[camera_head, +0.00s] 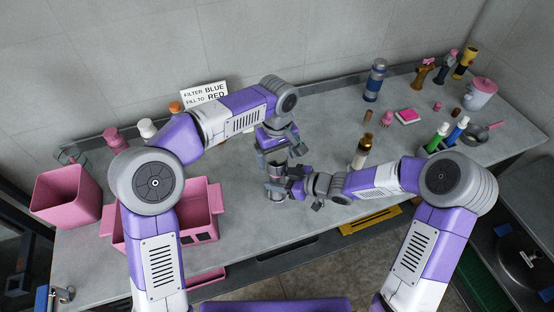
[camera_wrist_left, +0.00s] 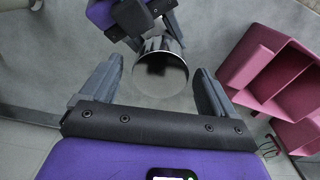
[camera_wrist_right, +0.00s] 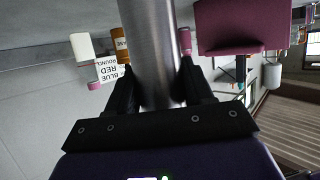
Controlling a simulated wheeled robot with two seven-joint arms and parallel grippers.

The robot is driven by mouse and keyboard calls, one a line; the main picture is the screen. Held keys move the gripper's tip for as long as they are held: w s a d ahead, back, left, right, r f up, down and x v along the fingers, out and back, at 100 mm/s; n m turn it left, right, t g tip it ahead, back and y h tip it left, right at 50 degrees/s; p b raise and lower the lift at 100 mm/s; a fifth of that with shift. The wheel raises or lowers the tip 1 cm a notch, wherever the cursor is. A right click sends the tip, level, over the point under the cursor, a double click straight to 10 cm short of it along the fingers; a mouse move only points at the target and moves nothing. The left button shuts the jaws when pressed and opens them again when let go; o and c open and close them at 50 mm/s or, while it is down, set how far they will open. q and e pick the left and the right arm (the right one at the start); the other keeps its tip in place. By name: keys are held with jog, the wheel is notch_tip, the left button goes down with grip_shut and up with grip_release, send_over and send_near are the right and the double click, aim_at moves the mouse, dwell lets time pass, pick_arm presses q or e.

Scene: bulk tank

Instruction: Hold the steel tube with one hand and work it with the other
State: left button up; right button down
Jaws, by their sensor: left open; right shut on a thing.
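The steel tube (camera_head: 276,196) stands roughly upright near the front middle of the bench, partly hidden by my grippers. My right gripper (camera_head: 279,181) comes from the right and is shut around the tube's side. In the right wrist view the shiny tube (camera_wrist_right: 152,50) lies between the two fingers. My left gripper (camera_head: 280,150) points down over the tube's top end, open. In the left wrist view the tube's dark round end (camera_wrist_left: 160,74) sits between the spread fingers, with a gap on each side. I cannot tell whether the tube's foot touches the bench.
A pink divided caddy (camera_head: 207,222) and a pink bin (camera_head: 66,194) are at left. A sign (camera_head: 205,94) stands behind my left arm. A bottle (camera_head: 361,152) stands right of the grippers. Several bottles, a pink pot (camera_head: 480,93) and a pan (camera_head: 476,134) occupy the right side.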

pick_arm(q)
notch_tip(320, 180, up, 2)
jog(key=shift+r, duration=0.1)
jog(key=shift+c, duration=0.6)
jog(key=shift+r+n, duration=1.7)
jog(key=shift+f, duration=4.05)
